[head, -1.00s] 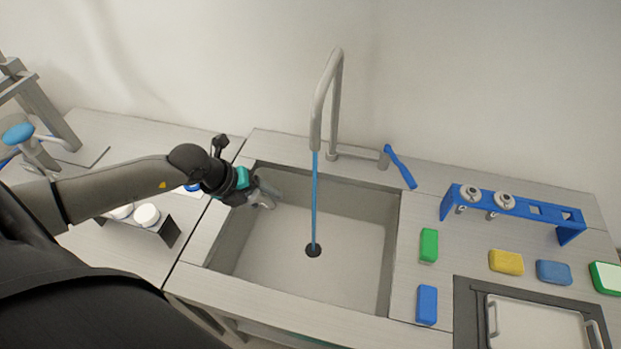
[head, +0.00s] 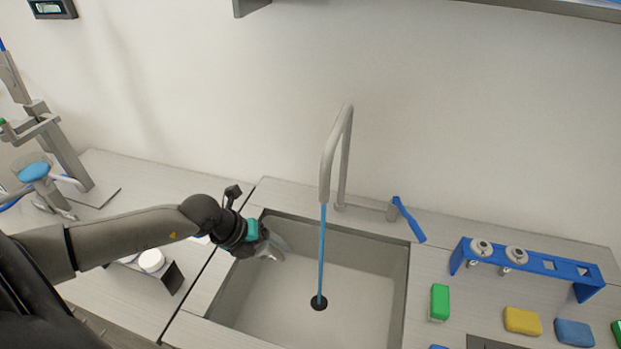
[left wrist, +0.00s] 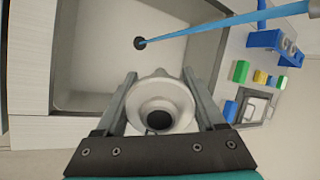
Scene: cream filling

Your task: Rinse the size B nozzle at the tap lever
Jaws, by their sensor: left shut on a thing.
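My left gripper (head: 266,246) is over the left part of the sink (head: 290,294). In the left wrist view my left gripper (left wrist: 159,84) is shut on a pale grey nozzle (left wrist: 160,104), with a finger on each side of it. Its size mark cannot be read. A blue stream of water (head: 322,250) falls from the tap spout (head: 327,175) to the drain; the nozzle is left of the stream and apart from it. The blue tap lever (head: 409,219) is tilted, right of the tap. My right gripper is not in view.
A blue rack (head: 535,264) with two nozzles stands right of the sink. A green block (head: 439,302), a yellow sponge (head: 522,320) and a blue sponge (head: 574,333) lie in front of it. A small holder with a white round piece (head: 151,260) is on the left counter.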

